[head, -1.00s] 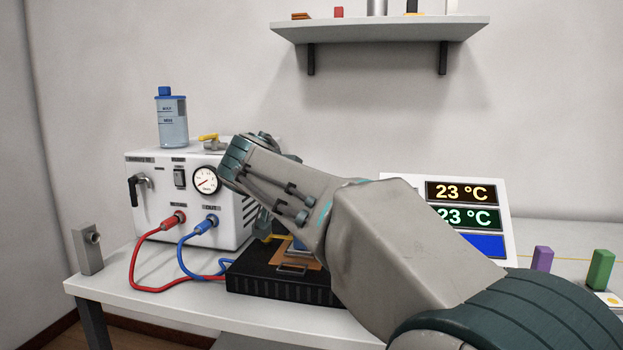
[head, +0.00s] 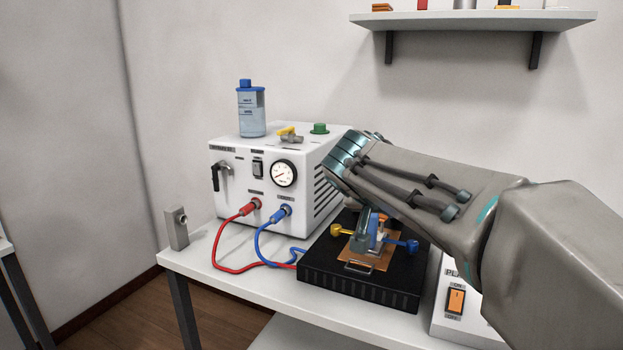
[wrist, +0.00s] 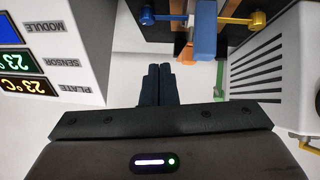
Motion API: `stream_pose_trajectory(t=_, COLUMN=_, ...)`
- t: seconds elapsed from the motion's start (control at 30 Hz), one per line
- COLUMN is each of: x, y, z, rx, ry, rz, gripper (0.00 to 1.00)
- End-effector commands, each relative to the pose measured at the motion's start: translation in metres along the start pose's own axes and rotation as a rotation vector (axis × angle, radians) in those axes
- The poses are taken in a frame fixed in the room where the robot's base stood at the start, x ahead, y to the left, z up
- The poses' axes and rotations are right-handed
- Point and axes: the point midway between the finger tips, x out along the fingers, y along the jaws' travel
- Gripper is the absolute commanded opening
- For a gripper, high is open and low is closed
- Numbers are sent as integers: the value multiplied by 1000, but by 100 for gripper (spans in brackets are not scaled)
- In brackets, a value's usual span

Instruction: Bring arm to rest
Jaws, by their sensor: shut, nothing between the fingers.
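My arm (head: 430,200) reaches in from the right of the head view, with its wrist end in front of the white chiller-like unit's right side. My gripper (wrist: 158,68) is shut and empty in the wrist view, its dark fingers side by side over a pale surface. The fingers are apart from the black plate (wrist: 172,35). In the head view, my arm partly covers the black plate (head: 345,288), and I cannot clearly make out the fingers.
The white unit (head: 235,185) has a gauge, red and blue hoses, and a blue-capped bottle (head: 251,112) on top. A grey block (head: 176,228) stands at the table's left end. A switch box (head: 455,305) is at lower right. A display panel (wrist: 60,45) shows in the wrist view.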

Motion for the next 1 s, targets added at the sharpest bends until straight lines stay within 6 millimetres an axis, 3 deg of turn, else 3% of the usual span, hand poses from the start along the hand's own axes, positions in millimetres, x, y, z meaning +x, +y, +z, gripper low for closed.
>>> stream_pose_trajectory(t=0.03, x=-15, y=12, z=-6, rx=-24, ry=-40, rz=-5, gripper=0)
stream_pose_trajectory(t=0.5, x=-84, y=69, z=49, rx=-232, ry=-372, rz=-155, gripper=0)
stream_pose_trajectory(t=0.8, x=-140, y=94, z=82, rx=-308, ry=-523, rz=-295, gripper=0)
stream_pose_trajectory(t=1.0, x=-163, y=101, z=99, rx=-329, ry=-574, rz=-365, gripper=0)
